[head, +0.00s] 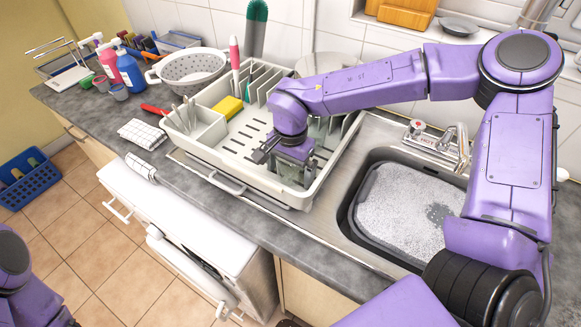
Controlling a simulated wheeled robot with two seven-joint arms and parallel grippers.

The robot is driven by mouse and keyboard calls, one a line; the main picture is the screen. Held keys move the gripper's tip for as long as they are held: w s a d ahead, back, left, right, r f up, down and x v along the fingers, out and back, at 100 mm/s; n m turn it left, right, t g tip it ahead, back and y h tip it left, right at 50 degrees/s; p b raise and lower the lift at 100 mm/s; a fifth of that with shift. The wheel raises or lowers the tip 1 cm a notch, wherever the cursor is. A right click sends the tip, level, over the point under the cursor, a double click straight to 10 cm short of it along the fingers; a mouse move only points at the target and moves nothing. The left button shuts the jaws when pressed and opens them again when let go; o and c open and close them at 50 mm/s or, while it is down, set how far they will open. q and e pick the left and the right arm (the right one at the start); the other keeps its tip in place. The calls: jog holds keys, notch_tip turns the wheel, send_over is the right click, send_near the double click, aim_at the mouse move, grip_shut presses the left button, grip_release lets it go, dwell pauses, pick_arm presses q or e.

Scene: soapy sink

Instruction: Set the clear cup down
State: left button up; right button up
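My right gripper (287,170) points down into the front right part of the cream dish rack (218,165), low over its slotted floor. A greyish see-through shape, which looks like the clear cup (291,171), shows at its fingers. The fingers and wrist hide most of it. I cannot tell whether the fingers press on it or whether it touches the rack floor. My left arm shows only at the lower left edge, and its gripper is out of view.
A yellow sponge (228,107) and a utensil holder (193,128) are in the rack's left part. The sink (350,222) with foamy water is on the right. A colander (190,66), bottles (130,70) and a folded cloth (142,134) are on the left counter.

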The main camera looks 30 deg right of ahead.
notch_tip(320, 180, up, 12)
jog(key=shift+d+r+b, duration=0.15)
jog(key=shift+b, duration=0.3)
